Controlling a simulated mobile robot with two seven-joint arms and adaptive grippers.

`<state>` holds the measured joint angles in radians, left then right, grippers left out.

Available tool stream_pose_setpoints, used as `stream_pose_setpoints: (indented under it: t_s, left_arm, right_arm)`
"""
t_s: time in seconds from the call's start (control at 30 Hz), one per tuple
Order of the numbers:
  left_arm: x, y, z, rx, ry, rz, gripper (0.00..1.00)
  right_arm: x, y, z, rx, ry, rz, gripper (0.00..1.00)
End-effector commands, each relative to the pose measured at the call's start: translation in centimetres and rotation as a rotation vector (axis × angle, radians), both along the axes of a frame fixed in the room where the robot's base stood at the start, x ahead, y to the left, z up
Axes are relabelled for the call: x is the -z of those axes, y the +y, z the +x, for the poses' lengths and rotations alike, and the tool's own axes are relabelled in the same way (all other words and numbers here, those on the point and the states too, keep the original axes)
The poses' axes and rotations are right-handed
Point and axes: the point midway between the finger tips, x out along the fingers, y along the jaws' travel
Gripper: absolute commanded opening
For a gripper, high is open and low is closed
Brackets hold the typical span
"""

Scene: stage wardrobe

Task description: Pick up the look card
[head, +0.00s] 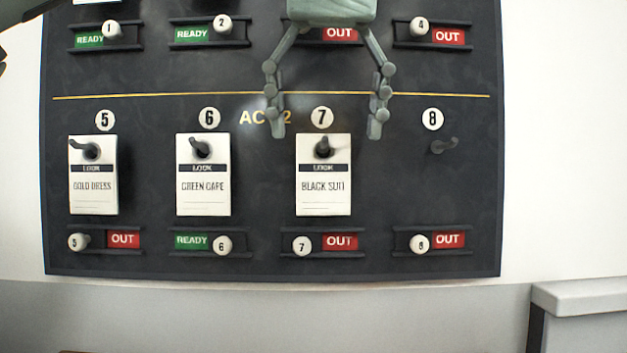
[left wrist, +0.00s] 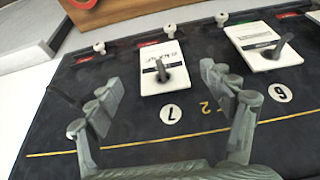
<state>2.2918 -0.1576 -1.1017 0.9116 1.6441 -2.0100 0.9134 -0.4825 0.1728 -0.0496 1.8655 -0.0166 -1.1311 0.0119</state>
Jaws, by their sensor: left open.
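Three white look cards hang from pegs in the lower row of the dark board: GOLD DRESS (head: 93,190) under 5, GREEN CAPE (head: 203,190) under 6 and BLACK SUIT (head: 323,190) under 7. My left gripper (head: 325,130) is open and empty, its fingers pointing down on either side of the number 7 disc, just above the BLACK SUIT card. In the left wrist view, the BLACK SUIT card (left wrist: 157,55) and its peg lie between and beyond the open fingers. The GREEN CAPE card (left wrist: 262,38) is to their right. My right gripper is in neither view.
Peg 8 (head: 443,146) is bare. Sliders with READY or OUT labels run below the cards, such as slider 7 (head: 302,245), and above the yellow line. A pale grey ledge (head: 582,300) stands at the lower right.

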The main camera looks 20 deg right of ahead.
Motion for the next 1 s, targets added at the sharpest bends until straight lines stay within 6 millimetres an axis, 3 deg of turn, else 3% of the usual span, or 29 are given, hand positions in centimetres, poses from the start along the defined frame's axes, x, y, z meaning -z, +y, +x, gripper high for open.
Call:
stream_pose_setpoints:
  t_s: [0.33, 0.67, 1.0]
  left_arm:
    - [4.4, -0.4, 2.2, 0.0, 0.001, -0.001, 0.81]
    - [5.1, -0.4, 2.6, -0.001, -0.001, -0.003, 0.81]
    - [5.1, -0.4, 2.6, -0.001, -0.002, -0.002, 0.42]
  right_arm:
    - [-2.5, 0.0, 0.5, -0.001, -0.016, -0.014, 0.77]
    - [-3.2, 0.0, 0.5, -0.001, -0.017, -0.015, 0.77]
    - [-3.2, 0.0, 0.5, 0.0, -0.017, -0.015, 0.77]
